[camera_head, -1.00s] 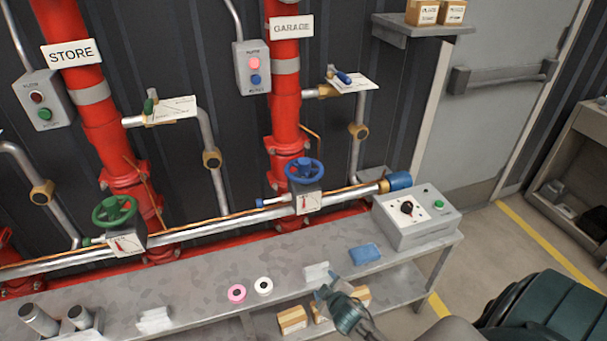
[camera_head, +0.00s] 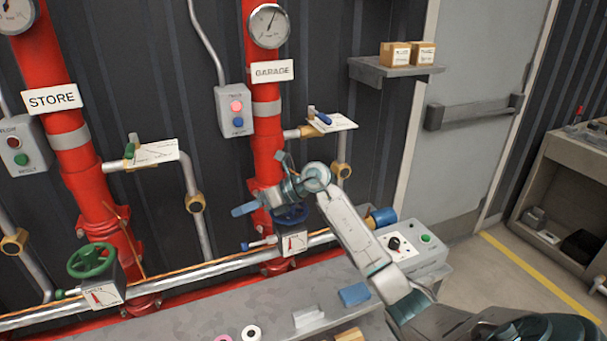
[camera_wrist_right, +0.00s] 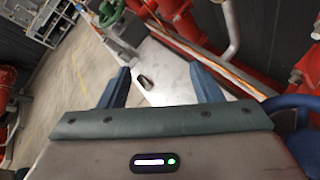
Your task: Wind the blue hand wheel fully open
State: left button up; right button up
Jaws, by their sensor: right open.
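The blue hand wheel (camera_head: 291,214) sits on the valve below the GARAGE pipe, partly hidden by my right gripper. My right gripper (camera_head: 259,184) is open and empty, just above and in front of the wheel, with its fingers pointing left. In the right wrist view, the two blue-grey fingers (camera_wrist_right: 163,86) stand wide apart with nothing between them. The blue wheel (camera_wrist_right: 296,104) shows there at the right edge, beside the gripper body and not between the fingers. I cannot tell whether they touch. My left gripper is not in view.
A green wheel (camera_head: 91,260) is on the STORE pipe's valve at left. A control box (camera_head: 401,251) stands on the bench right of the blue wheel. A blue-handled lever (camera_head: 320,117) is above right. A blue block (camera_head: 354,293) lies on the bench.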

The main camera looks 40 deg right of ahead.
jog(key=s+d+r+g+h, duration=0.2)
jog(key=d+r+h, duration=0.15)
jog(key=d, duration=0.35)
jog(key=s+d+r+g+h, duration=0.1)
jog(key=d+r+h, duration=0.2)
jog(key=d+h, duration=0.35)
jog(key=shift+n+g+y, duration=0.3)
jog(key=shift+y, duration=0.5)
jog(key=x, duration=0.6)
jog(key=d+x, duration=0.1)
jog(key=x, duration=0.2)
jog(key=shift+w+a+f+b, duration=0.1)
jog(key=shift+f+b, duration=0.2)
jog(key=shift+f, duration=0.05)
jog(key=shift+w+f, duration=0.15)
jog(key=shift+f, duration=0.2)
jog(key=shift+c, duration=0.5)
